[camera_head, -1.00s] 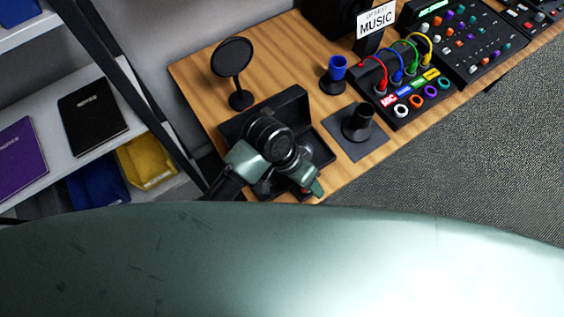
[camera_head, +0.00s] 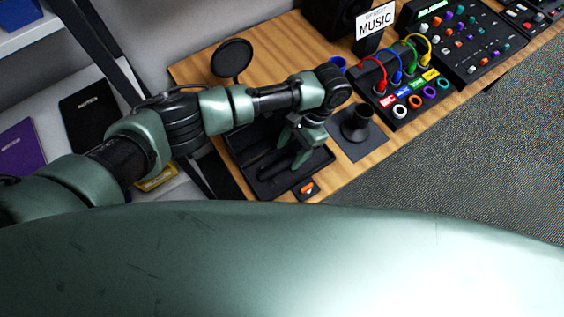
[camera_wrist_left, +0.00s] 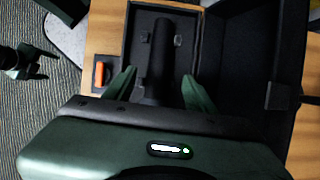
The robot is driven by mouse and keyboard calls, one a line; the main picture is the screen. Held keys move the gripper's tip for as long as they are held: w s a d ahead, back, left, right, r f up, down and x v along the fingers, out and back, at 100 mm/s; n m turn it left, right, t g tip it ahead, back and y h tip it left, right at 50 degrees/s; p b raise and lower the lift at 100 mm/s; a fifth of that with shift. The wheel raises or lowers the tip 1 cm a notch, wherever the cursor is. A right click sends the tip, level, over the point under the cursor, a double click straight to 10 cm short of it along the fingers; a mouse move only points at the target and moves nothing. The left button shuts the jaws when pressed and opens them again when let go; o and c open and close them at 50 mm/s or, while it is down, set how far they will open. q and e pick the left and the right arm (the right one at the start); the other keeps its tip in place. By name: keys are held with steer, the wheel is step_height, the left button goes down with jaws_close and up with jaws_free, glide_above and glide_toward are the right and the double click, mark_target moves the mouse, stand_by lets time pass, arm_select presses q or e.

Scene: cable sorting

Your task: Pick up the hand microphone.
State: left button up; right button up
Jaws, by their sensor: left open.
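The hand microphone (camera_wrist_left: 161,48) is a dark, long shape lying in an open black case (camera_wrist_left: 187,18), seen in the left wrist view. In the head view, the case (camera_head: 262,188) sits at the table's near left end and the microphone is hard to make out against its dark lining. My left gripper (camera_head: 293,154) is over the case, pointing down. In the left wrist view its open green fingers (camera_wrist_left: 160,88) stand on either side of the microphone's near part, not closed on it. My right gripper (camera_wrist_left: 34,62) shows at the left with its fingers apart, over the carpet.
A small black box with an orange switch (camera_head: 306,188) lies beside the case. A black stand on a square base (camera_head: 357,125) and a cable panel (camera_head: 405,105) are to the right. A round pop filter (camera_head: 231,58) stands behind. Shelves (camera_head: 60,150) are at left.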

mark_target(285, 161)
arm_select(q)
steer(key=shift+p+x, duration=0.4)
steer(key=shift+x, duration=1.75)
steer(key=shift+d, duration=0.15)
jaws_close()
steer(key=shift+r, duration=0.15)
step_height(285, 161, up, 20)
steer(key=shift+p, duration=0.35)
